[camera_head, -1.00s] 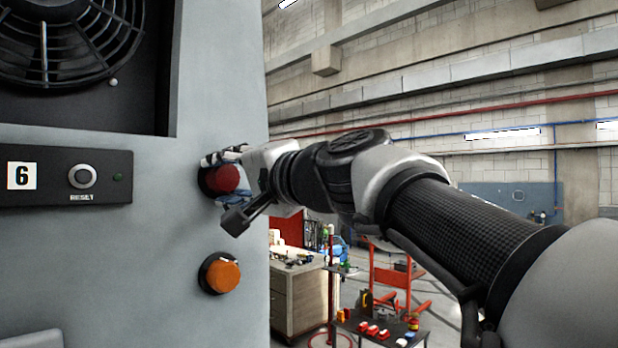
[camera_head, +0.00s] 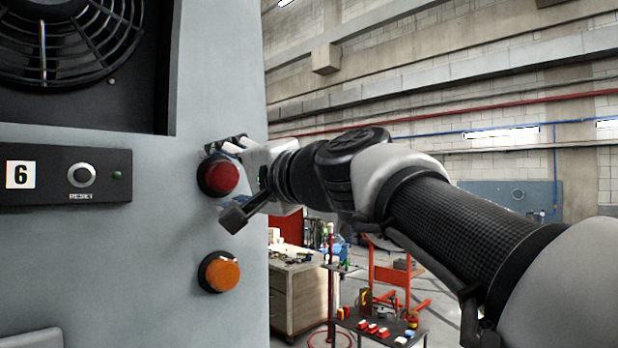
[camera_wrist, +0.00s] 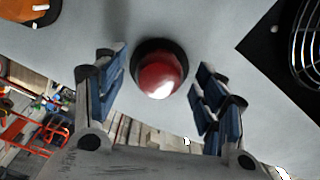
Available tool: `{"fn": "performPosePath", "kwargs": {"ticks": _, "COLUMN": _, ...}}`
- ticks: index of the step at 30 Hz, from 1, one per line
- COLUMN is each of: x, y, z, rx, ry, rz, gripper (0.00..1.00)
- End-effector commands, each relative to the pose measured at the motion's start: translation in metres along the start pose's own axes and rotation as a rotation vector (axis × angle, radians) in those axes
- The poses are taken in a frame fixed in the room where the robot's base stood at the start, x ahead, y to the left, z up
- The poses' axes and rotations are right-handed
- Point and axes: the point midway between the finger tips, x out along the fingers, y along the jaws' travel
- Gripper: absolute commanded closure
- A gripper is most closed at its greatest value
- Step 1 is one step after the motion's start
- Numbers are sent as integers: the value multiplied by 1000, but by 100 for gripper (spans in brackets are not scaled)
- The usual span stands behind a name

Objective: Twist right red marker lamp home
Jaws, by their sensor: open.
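The red marker lamp (camera_head: 219,176) is a round red lens in a black ring on the grey panel, above an amber lamp. In the wrist view the red lamp (camera_wrist: 161,74) sits between my two fingers, with a visible gap on each side. My gripper (camera_head: 228,180) is open around the lamp, one finger above it and one below in the head view. In the wrist view my gripper (camera_wrist: 161,88) has blue-padded fingers spread wide and holds nothing. Whether the lamp is fully seated cannot be told.
The amber lamp (camera_head: 220,272) is below the red one on the same panel. A reset button plate (camera_head: 82,176) and a fan (camera_head: 60,45) are to the left. A cabinet (camera_head: 298,292) and a small table with red parts (camera_head: 375,328) stand beyond the panel's right edge.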

Motion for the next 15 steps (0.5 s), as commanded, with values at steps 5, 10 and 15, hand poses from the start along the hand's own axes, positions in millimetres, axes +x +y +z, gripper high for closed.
{"fn": "performPosePath", "kwargs": {"ticks": 5, "x": 0, "y": 0, "z": 0, "rx": 0, "ry": 0, "rz": 0, "gripper": 36}}
{"fn": "performPosePath", "kwargs": {"ticks": 10, "x": -12, "y": -1, "z": 0, "rx": -1, "ry": 1, "rz": 0, "gripper": 36}}
{"fn": "performPosePath", "kwargs": {"ticks": 15, "x": -46, "y": -1, "z": -2, "rx": -2, "ry": 4, "rz": 0, "gripper": 36}}
